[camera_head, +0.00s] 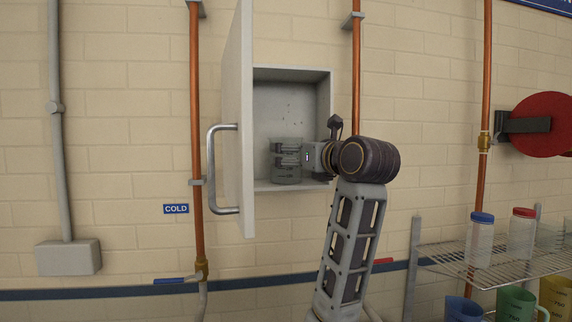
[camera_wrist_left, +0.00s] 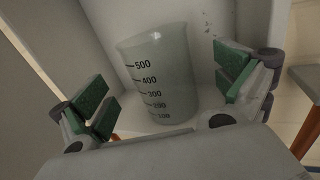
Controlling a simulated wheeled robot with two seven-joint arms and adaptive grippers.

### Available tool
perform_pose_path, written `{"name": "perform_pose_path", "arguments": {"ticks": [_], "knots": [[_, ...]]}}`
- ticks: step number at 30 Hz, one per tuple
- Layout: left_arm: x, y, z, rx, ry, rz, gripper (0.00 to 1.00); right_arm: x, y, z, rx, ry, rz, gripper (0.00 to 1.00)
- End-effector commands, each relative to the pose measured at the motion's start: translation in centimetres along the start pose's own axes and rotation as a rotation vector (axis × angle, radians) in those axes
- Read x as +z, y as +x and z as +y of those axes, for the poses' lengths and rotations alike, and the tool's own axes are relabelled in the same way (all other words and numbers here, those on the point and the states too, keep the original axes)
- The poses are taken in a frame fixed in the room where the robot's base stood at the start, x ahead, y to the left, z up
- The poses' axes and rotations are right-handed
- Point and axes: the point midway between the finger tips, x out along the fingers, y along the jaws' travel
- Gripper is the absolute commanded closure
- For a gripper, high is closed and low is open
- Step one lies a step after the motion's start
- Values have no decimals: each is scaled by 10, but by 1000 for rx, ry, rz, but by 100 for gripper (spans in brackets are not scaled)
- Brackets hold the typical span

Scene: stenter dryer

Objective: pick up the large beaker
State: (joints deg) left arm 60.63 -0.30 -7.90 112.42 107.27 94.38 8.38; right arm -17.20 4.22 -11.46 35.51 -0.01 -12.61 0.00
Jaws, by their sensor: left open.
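The large beaker (camera_head: 287,178) is a clear, greyish vessel standing upright on the floor of the open wall cabinet. In the left wrist view the beaker (camera_wrist_left: 158,72) shows black graduation marks up to 500 and looks empty. My left gripper (camera_head: 287,154) reaches into the cabinet from the right, its fingers in front of the beaker in the head view. In the wrist view the left gripper (camera_wrist_left: 163,88) is open, with one green-padded finger on each side of the beaker. Gaps show between the pads and the glass. My right gripper is not in view.
The cabinet (camera_head: 324,100) has close side walls around the beaker. Its door (camera_head: 240,100) stands open at the left with a metal handle (camera_head: 212,168). Copper pipes (camera_head: 195,90) run up the wall. A wire shelf (camera_head: 470,255) at right holds bottles, with coloured jugs below.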

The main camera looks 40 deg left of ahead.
Motion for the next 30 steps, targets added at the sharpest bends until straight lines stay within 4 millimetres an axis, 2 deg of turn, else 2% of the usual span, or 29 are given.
{"name": "perform_pose_path", "arguments": {"ticks": [17,30], "knots": [[0,8,0,2,0,0,1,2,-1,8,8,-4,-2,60],[1,48,1,3,0,-1,1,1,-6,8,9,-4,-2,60]]}}
